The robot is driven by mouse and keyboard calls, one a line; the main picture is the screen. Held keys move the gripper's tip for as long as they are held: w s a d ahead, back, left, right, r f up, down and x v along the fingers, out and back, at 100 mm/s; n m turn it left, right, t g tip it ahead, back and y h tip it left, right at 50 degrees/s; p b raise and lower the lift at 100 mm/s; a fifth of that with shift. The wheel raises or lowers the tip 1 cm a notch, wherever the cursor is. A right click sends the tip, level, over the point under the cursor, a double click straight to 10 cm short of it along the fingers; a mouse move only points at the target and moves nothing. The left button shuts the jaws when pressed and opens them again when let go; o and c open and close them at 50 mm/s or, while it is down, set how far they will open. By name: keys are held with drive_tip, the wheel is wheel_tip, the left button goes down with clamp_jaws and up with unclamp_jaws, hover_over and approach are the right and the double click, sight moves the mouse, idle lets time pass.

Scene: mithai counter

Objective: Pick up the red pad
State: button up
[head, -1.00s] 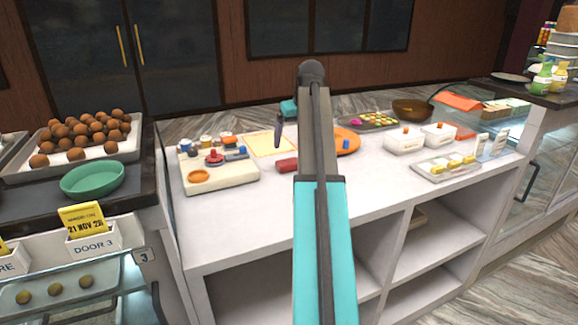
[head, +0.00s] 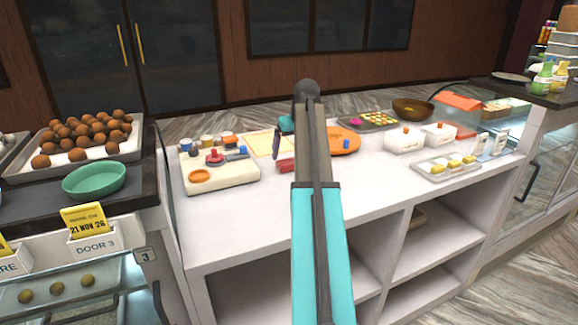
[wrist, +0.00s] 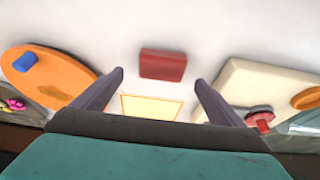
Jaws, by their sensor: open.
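The red pad (head: 287,165) lies on the white counter, partly hidden by my arm in the head view. In the wrist view the red pad (wrist: 162,64) is a dark red block, in full view just beyond and between my fingertips. My gripper (wrist: 159,78) is open and empty, with one finger on each side. In the head view one finger of my gripper (head: 277,154) shows just above and left of the pad. The gap in height between fingertips and pad is hard to judge.
A cream board (head: 222,178) with a red-knobbed piece and an orange ring stands left of the pad. An orange oval board (head: 342,142) with a blue block lies to the right. A yellow-edged sheet (wrist: 150,106) lies near the pad. The counter's front is clear.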

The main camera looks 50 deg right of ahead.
sight(289, 161)
drive_tip(key=shift+a+p+x, duration=0.2)
drive_tip(key=shift+p+x, duration=0.2)
drive_tip(key=shift+x, duration=2.05)
drive_tip(key=c, duration=1.2)
drive_tip(key=shift+o, duration=0.2)
drive_tip(key=shift+r, duration=0.1)
drive_tip(key=shift+d+r+b, duration=0.1)
drive_tip(key=shift+r+b, duration=0.3)
drive_tip(key=shift+r, duration=1.3)
drive_tip(key=s, duration=0.5)
drive_tip(key=s+a+r+b, duration=0.1)
drive_tip(key=s, duration=0.4)
drive_tip(key=s+b, duration=0.1)
drive_tip(key=s, duration=0.5)
drive_tip(key=shift+a+r, duration=0.2)
drive_tip(key=shift+a, duration=0.15)
